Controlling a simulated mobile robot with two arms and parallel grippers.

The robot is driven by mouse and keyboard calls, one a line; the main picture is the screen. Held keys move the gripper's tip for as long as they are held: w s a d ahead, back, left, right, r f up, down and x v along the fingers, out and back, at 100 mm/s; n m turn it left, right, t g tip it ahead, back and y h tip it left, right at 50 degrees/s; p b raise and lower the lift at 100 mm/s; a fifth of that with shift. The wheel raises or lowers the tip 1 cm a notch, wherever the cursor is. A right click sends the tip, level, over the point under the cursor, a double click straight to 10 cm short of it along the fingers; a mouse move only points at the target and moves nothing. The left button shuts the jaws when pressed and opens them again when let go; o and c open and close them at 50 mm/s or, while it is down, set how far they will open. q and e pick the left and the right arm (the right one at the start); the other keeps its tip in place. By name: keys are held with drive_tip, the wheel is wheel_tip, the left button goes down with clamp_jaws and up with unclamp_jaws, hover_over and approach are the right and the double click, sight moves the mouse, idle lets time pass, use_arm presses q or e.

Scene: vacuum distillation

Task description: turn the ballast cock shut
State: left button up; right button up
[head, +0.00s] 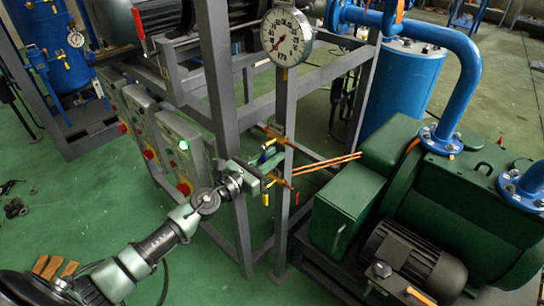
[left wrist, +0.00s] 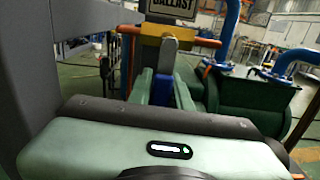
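The ballast cock shows in the left wrist view as a yellow block (left wrist: 165,37) with a blue handle (left wrist: 163,92) hanging below it, under a black BALLAST sign (left wrist: 172,8). My left gripper (left wrist: 165,75) has its two green fingers on either side of the blue handle. I cannot tell whether the fingers press on it or stand just clear. In the head view the left gripper (head: 272,172) is at the grey upright, among small blue, yellow and copper fittings, and partly hides them. My right gripper is in neither view.
A grey steel frame (head: 216,75) carries a round dial gauge (head: 287,37) above the fittings. A green pump (head: 348,205) stands to the right, with blue pipes (head: 462,60) behind. Control boxes (head: 181,140) are close beside my left arm.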

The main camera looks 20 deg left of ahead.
use_arm(q)
drive_tip(key=shift+o, duration=1.2)
drive_tip(key=shift+a, duration=0.1)
